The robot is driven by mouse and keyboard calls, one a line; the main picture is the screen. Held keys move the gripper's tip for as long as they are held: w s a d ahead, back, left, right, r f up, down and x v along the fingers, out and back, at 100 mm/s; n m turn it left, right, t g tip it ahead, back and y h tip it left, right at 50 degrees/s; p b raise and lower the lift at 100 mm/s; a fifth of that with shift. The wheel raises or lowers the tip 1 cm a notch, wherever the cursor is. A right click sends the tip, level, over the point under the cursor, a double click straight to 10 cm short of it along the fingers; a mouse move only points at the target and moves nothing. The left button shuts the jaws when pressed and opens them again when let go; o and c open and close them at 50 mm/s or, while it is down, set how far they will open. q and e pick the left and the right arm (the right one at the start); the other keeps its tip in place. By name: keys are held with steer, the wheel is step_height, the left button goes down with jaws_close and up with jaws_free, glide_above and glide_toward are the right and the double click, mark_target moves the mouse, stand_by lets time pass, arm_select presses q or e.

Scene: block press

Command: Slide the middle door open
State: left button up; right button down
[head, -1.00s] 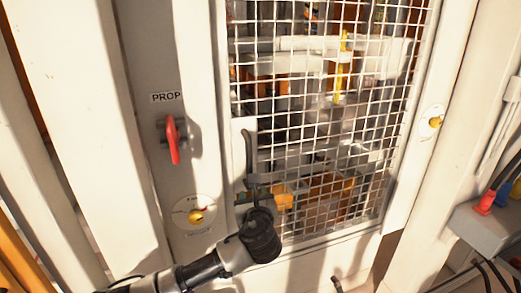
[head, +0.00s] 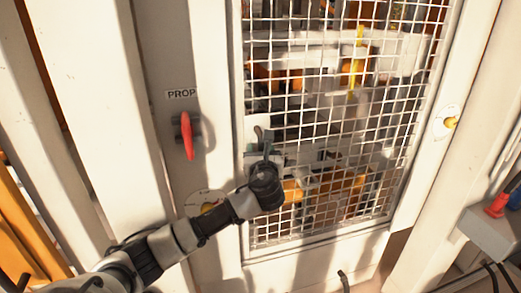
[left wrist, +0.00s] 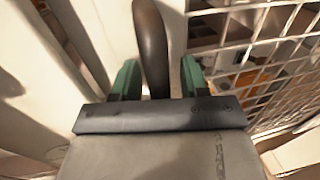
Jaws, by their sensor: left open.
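The middle door is a wire-mesh panel (head: 340,120) in a pale frame, filling the centre of the head view. It also shows at the right of the left wrist view (left wrist: 270,55). Its dark upright handle (head: 257,133) is on the left side of the door, partly hidden by my gripper. My left gripper (head: 266,140) is at this handle. In the left wrist view, the open gripper (left wrist: 160,78) has its green fingers on either side of the dark handle (left wrist: 152,45), with gaps showing. My right gripper is not in view.
A red lever (head: 187,136) under a PROP label is on the post left of the door. A yellow knob (head: 451,122) is on the right post. A grey box (head: 490,232) with a red plug is at lower right. Machinery stands behind the mesh.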

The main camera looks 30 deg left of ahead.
arm_select(q)
steer(key=shift+w, duration=0.1)
jaws_close()
steer(key=shift+d, duration=0.1)
stand_by(0.3)
